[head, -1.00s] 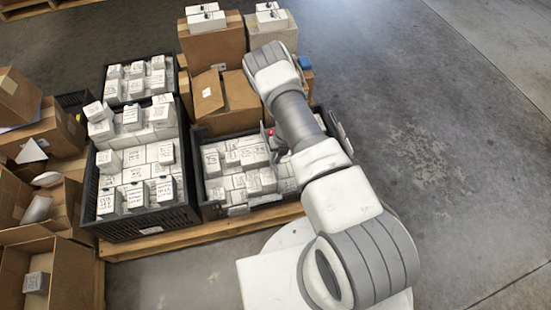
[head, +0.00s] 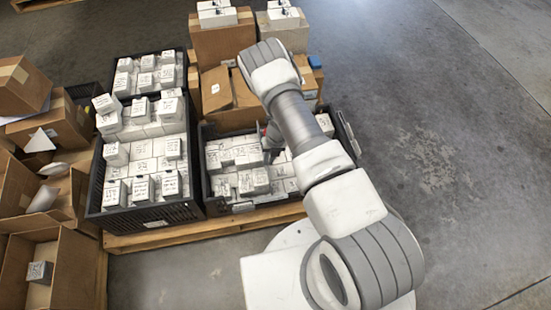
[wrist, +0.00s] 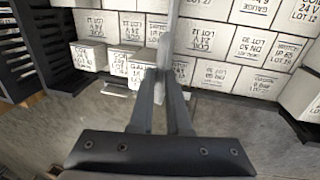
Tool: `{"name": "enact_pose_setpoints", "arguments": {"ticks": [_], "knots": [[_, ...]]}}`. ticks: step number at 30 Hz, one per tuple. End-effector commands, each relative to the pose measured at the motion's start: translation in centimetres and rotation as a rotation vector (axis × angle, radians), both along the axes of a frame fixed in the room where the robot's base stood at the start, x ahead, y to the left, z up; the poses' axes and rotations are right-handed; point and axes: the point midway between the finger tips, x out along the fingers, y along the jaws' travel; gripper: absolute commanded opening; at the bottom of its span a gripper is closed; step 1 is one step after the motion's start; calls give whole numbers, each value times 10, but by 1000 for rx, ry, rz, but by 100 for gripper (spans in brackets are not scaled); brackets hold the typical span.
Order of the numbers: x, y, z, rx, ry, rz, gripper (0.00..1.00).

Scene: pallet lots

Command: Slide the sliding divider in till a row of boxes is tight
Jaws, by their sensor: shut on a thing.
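The sliding divider (wrist: 170,32) is a thin grey plate that runs between the boxes in the wrist view. My gripper (wrist: 163,78) is shut on its near end. White labelled boxes stand on both sides, with a row to the left (wrist: 93,56) and a wider block to the right (wrist: 212,73). These boxes (head: 240,155) sit in the right-hand black crate (head: 208,197) in the head view, some stacked on others. The divider is mostly hidden there by my arm. I cannot tell whether the boxes touch it all along.
A fuller black crate (head: 150,215) stands directly left on the same wooden pallet (head: 235,223). Cardboard boxes (head: 222,45) stand behind. Open cartons (head: 70,265) crowd the far left. The floor (head: 460,170) at the right is clear.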

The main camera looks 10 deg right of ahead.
Motion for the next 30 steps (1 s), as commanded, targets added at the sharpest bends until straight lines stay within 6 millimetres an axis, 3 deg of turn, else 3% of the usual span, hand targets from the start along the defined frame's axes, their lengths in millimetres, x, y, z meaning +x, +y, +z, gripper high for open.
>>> {"name": "enact_pose_setpoints", "arguments": {"ticks": [4, 5, 9, 20, 25, 30], "knots": [[0, 0, 1, 1, 0, 0, 0], [0, 0, 0, 1, -1, 0, 20], [0, -1, 0, 0, -1, -1, 45], [1, -3, 5, -2, -1, -1, 45], [1, -7, 32, -2, -3, -3, 45], [2, -15, 73, -2, -4, -3, 45]]}}
